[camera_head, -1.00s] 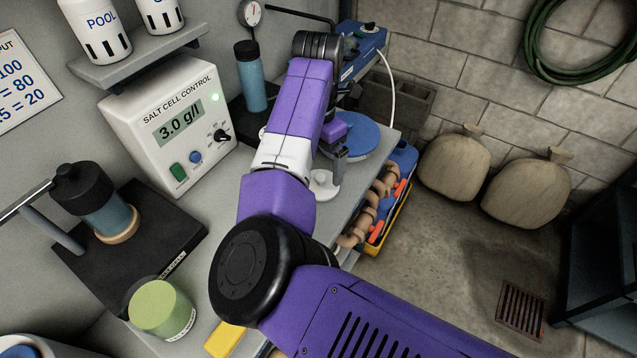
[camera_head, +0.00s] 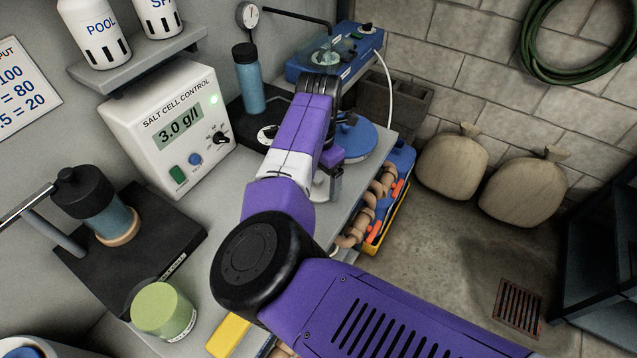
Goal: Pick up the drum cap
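No drum cap can be told for certain. A round blue lid-like disc (camera_head: 362,143) lies on the grey bench near its right edge, partly hidden behind my wrist. A small white round piece (camera_head: 320,188) shows low beside my gripper, partly covered by my arm. My gripper (camera_head: 334,186) points down over the bench, just in front of the blue disc and close to the white piece. Its grey finger shows, but the rest is hidden by my own arm, so I cannot tell its opening or whether it touches the white piece.
A blue device (camera_head: 335,52) is at the back. Coiled tan hose (camera_head: 362,212) hangs by the right edge. The floor to the right is open before two sacks (camera_head: 452,164).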

